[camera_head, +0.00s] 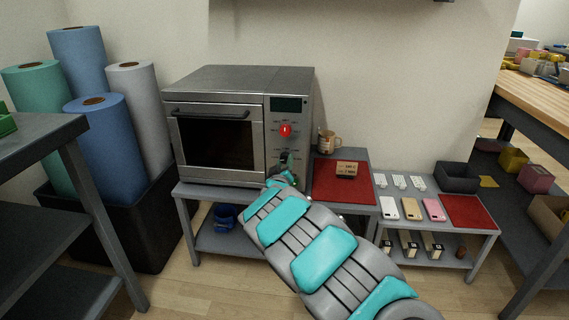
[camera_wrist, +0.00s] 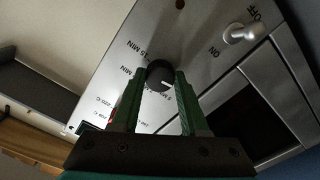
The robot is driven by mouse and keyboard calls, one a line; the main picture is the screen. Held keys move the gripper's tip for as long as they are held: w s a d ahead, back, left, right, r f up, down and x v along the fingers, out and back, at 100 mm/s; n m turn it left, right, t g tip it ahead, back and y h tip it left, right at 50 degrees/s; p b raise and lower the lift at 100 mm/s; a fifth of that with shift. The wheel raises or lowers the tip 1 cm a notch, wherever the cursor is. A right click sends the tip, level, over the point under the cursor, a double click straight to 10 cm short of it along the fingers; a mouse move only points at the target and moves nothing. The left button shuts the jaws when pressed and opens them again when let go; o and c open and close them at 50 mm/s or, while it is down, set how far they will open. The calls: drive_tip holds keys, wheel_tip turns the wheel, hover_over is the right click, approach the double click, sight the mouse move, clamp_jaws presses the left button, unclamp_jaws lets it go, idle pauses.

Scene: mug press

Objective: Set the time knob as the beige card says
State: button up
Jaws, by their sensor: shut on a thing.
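The time knob (camera_wrist: 158,70) is a round black dial with a white mark on the press's steel front panel. In the wrist view the two green fingers of my gripper (camera_wrist: 158,86) stand on either side of it, closed on it. The white mark points toward the right finger. Labels around it include "15 MIN"; the ones between the fingers are partly hidden or too small to read. In the head view my gripper (camera_head: 287,164) is at the panel's lower part and hides most of the knob. The beige card (camera_head: 346,168) stands on a red mat; its text is too small to read.
The press (camera_head: 235,125) stands on a grey table, its door shut. A red knob (camera_head: 285,130) sits above my gripper, under a dark display. An ON/OFF switch (camera_wrist: 243,33) is beside the time knob. A mug (camera_head: 328,141) stands behind the card. A low table right holds phones.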

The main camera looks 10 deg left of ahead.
clamp_jaws()
drive_tip(key=shift+f+m+b, duration=0.15)
drive_tip(key=shift+m+b, duration=0.25)
drive_tip(key=shift+b, duration=0.05)
drive_tip(key=shift+a+f+m+b, duration=0.1)
drive_tip(key=shift+f+m+b, duration=0.05)
drive_tip(key=shift+m+b, duration=0.9)
drive_tip(key=m+b, duration=0.3)
drive_tip(key=shift+m, duration=0.25)
drive_tip(key=m+b, duration=0.3)
drive_tip(key=shift+m+b, duration=0.35)
drive_tip(key=shift+m, duration=0.05)
drive_tip(key=m+b, duration=0.5)
drive_tip(key=m, duration=0.1)
drive_tip(key=shift+a+b, duration=0.1)
drive_tip(key=shift+b, duration=0.25)
drive_tip(key=shift+r+m+b, duration=0.2)
drive_tip(key=shift+m+b, duration=1.15)
drive_tip(key=shift+m, duration=0.45)
